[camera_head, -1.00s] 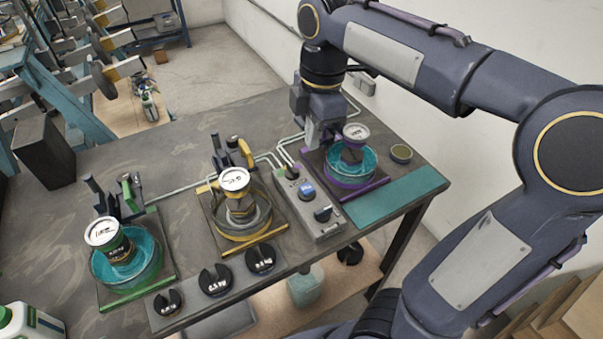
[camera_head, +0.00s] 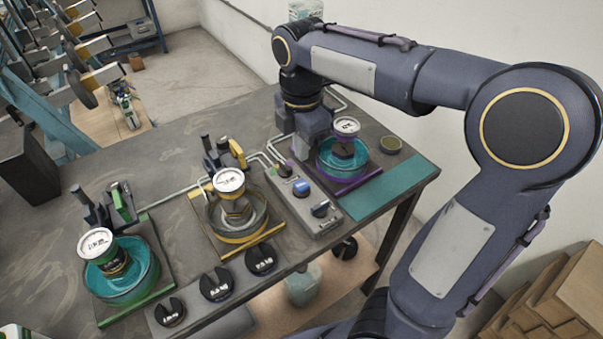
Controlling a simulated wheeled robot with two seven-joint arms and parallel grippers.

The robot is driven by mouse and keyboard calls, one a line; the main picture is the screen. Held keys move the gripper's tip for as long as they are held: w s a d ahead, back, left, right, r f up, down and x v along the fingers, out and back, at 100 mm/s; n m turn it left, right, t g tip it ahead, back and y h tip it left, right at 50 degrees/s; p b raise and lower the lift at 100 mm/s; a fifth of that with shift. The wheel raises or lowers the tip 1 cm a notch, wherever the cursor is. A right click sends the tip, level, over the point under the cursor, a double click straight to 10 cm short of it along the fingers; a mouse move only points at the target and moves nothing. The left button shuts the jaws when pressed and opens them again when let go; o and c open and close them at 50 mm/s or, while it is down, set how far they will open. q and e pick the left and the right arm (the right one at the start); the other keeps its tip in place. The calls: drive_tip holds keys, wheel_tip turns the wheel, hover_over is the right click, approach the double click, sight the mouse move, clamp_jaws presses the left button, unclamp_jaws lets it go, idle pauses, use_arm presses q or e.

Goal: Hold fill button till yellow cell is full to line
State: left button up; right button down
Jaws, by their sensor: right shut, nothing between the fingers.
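The yellow cell (camera_head: 213,232) is a round clear vessel on a yellow-edged base, with a white-faced gauge (camera_head: 229,181) over it. It shows no teal liquid like its neighbours; its fill line is too small to make out. The grey control box (camera_head: 312,217) stands just right of it, with a blue button (camera_head: 302,187), a dark knob (camera_head: 284,170) and a black switch (camera_head: 320,209). My right gripper (camera_head: 299,157) is shut and empty, pointing down near the back end of the box, behind the blue button. I see no clear contact with the button. My left gripper is out of view.
A green cell (camera_head: 150,270) at left and a purple cell (camera_head: 352,179) at right hold teal liquid. Several black slotted weights (camera_head: 216,285) lie along the front edge. A small round tin (camera_head: 391,145) sits at back right. Pipes run behind the cells.

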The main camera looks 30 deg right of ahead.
sight(302, 184)
wheel_tip(302, 184, down, 8)
drive_tip(key=shift+r, duration=0.1)
idle(0.4)
